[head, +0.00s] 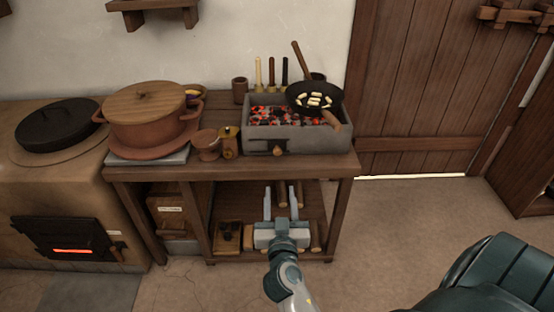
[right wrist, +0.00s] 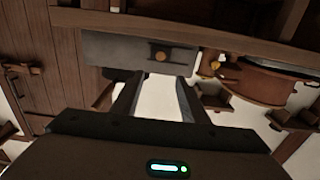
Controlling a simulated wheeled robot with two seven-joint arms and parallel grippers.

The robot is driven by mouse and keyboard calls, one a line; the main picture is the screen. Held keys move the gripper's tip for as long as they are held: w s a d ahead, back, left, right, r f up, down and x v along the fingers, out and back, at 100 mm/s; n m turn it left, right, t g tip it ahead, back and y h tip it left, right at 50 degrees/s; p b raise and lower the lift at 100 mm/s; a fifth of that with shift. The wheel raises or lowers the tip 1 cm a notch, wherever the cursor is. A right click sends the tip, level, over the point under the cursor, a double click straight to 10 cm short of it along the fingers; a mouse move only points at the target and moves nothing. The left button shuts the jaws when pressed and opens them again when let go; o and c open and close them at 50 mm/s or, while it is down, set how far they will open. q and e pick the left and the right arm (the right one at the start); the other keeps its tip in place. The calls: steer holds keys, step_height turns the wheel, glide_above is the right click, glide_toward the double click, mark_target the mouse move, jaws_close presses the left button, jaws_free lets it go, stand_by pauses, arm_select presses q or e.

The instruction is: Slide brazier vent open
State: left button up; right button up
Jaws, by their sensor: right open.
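The brazier (head: 310,140) is a grey box with glowing coals, standing on the right part of the wooden table. Its vent (head: 264,146) is a small dark plate low on the front face, with a round wooden knob (head: 278,151). The knob also shows in the right wrist view (right wrist: 160,56). I cannot tell how far the vent is open. My right gripper (head: 280,192) is open and empty, in front of the table and below the knob, with its fingers pointing towards the table. It touches nothing that I can see. My left gripper is out of view.
A pan (head: 315,97) rests over the brazier's right side. A mug (head: 207,145) and a small brass-coloured object (head: 229,142) stand left of it. A big lidded pot (head: 148,118) is farther left. The table's front edge (head: 225,172) lies above my right gripper.

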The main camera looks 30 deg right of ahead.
mark_target(277, 153)
steer(key=shift+w, duration=0.15)
steer(key=p+x, duration=0.2)
steer(key=x, duration=1.3)
steer(key=shift+w+d, duration=0.1)
steer(key=shift+w, duration=0.25)
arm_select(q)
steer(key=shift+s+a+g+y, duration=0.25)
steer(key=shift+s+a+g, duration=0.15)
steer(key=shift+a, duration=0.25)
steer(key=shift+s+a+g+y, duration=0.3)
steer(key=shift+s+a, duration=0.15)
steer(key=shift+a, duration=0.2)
arm_select(e)
steer(key=shift+w+d+f, duration=0.1)
steer(key=shift+w+d, duration=0.3)
steer(key=shift+w, duration=0.2)
jaws_close()
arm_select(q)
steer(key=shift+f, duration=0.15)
arm_select(e)
steer(key=shift+a, duration=0.1)
